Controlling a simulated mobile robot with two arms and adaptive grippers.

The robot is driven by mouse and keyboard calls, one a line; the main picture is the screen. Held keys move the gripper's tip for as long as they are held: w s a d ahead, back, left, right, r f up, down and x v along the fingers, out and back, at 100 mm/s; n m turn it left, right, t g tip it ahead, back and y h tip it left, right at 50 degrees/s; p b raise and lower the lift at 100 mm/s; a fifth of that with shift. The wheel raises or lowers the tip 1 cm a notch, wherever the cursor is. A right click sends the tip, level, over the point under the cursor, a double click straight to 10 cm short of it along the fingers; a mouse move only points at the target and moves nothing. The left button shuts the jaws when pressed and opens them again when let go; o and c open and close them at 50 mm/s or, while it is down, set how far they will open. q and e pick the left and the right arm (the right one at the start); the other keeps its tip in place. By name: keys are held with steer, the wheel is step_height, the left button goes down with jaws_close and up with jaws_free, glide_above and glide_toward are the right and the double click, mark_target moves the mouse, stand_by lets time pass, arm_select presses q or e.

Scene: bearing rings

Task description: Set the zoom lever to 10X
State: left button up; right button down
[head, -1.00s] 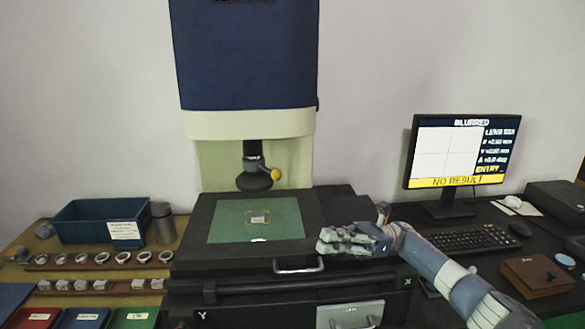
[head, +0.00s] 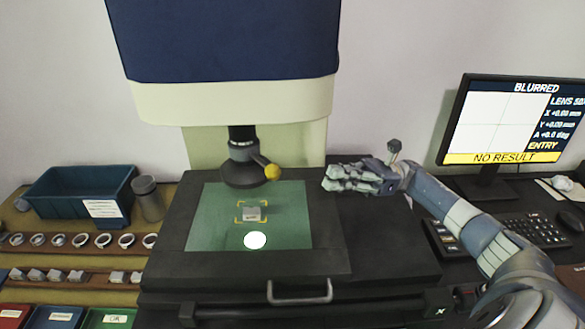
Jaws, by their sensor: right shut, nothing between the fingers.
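The zoom lever is a short stub with a yellow knob (head: 272,172) on the right side of the dark lens barrel (head: 243,160). It points right and slightly down. Scale markings on the barrel are too small to read. My right gripper (head: 328,184) is shut and empty, to the right of the yellow knob and apart from it, over the right part of the black stage (head: 325,225). My left gripper is not in view.
A monitor (head: 515,125) at right reads BLURRED and NO RESULT. A blue bin (head: 75,190) and several rings stand at left. The stage's right part is clear.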

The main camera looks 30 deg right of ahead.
steer(key=p, duration=0.5)
glide_toward(263, 164)
steer(key=s+a, duration=0.2)
steer(key=a, duration=0.2)
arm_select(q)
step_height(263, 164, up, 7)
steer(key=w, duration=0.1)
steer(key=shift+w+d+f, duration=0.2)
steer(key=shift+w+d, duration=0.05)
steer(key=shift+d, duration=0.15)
arm_select(e)
steer(key=shift+w+a, duration=0.1)
steer(key=shift+a, duration=0.55)
arm_select(q)
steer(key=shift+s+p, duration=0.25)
steer(key=shift+p, duration=0.05)
